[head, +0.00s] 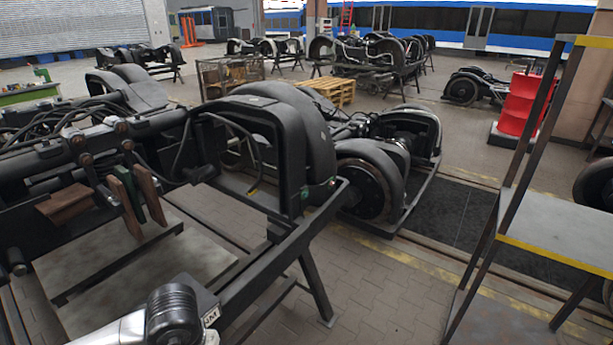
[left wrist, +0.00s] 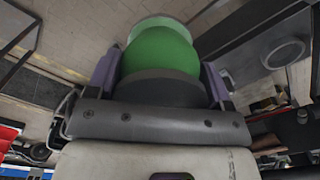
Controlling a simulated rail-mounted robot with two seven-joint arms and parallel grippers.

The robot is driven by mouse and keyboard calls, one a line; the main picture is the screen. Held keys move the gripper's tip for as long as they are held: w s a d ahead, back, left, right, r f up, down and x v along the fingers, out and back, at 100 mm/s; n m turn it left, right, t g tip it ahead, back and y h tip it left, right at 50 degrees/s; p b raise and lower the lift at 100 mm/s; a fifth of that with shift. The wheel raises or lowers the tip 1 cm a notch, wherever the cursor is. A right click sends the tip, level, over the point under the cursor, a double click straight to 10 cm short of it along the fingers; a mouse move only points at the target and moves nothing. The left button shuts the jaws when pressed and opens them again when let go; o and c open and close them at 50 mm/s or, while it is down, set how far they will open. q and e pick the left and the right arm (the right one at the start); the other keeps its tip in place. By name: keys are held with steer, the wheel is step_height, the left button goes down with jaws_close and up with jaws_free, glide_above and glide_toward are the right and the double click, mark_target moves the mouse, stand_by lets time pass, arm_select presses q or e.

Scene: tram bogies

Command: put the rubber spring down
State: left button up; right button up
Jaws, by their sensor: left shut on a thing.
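The rubber spring (left wrist: 160,50), a rounded piece with a green body, a paler top rim and a dark base, shows in the left wrist view. My left gripper (left wrist: 160,78) is shut on it, with a purple finger on each side. Paved floor shows behind the spring, and I see no surface touching it. The spring and the left gripper are not visible in the head view; only part of my arm shows at its bottom edge. My right gripper is in neither view.
A grey-topped workbench (head: 560,235) with a yellow edge and posts stands at the right. A large black bogie frame (head: 265,240) fills the left. A wheelset (head: 365,185), a wooden pallet (head: 332,91) and a red stand (head: 517,105) are farther back. Paved floor lies between frame and bench.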

arm_select(q)
steer(key=r, duration=0.2)
steer(key=w+d+r, duration=0.1)
steer(key=r, duration=0.1)
steer(key=w+r, duration=0.1)
steer(key=r, duration=0.1)
steer(key=shift+w+d, duration=0.2)
steer(key=shift+d, duration=0.1)
steer(key=shift+r+p, duration=0.75)
steer(key=shift+r, duration=0.2)
steer(key=s+r+p, duration=0.4)
steer(key=r+p, duration=0.9)
steer(key=p, duration=0.1)
steer(key=s+r+p, duration=0.4)
steer(key=r+p, duration=0.9)
steer(key=p, duration=0.2)
steer(key=shift+s, duration=0.3)
steer(key=shift+a, duration=0.1)
